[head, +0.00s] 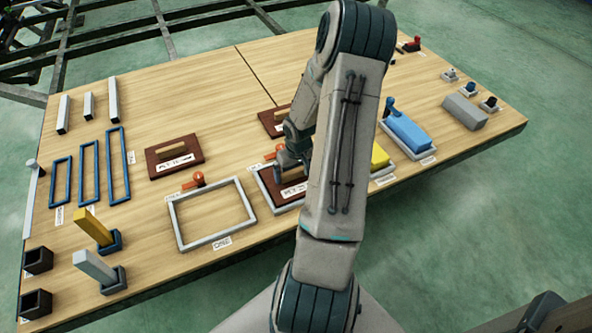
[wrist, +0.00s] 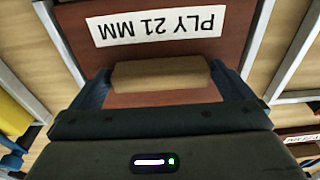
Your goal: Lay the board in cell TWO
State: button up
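A brown board (wrist: 175,65) marked PLY 21 MM fills the middle of the wrist view, with a wooden bar handle (wrist: 160,75) on it. My gripper (wrist: 160,82) has one finger at each end of the handle and appears closed on it. In the head view my gripper (head: 290,165) is over this board (head: 290,188), which lies within the outline of a grey frame (head: 270,200), right of the frame labelled ONE (head: 177,228). My arm hides the frame's right part, and its label is not readable. I cannot tell whether the board rests flat.
Two other brown boards with handles lie behind: one left (head: 160,170), one partly behind my arm (head: 270,122). Orange-red knobs (head: 198,180) stand at the frames' far sides. Yellow (head: 379,155) and blue blocks (head: 405,133) are right of my arm. Frame ONE is empty.

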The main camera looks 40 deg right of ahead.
aim_at(297, 181)
notch_tip(297, 181, up, 12)
jog(key=s+p, duration=0.1)
jog(key=p, duration=0.4)
jog(key=s+a+r+n, duration=0.1)
jog(key=s+a+r, duration=0.5)
jog(key=a+r, duration=0.3)
jog(key=s+a+r+n, duration=0.2)
jog(key=s+a+r, duration=0.4)
jog(key=a, duration=1)
notch_tip(297, 181, up, 4)
jog(key=shift+s+a+f, duration=0.1)
jog(key=shift+s+a, duration=0.05)
jog(key=shift+a, duration=0.2)
jog(key=shift+d, duration=0.15)
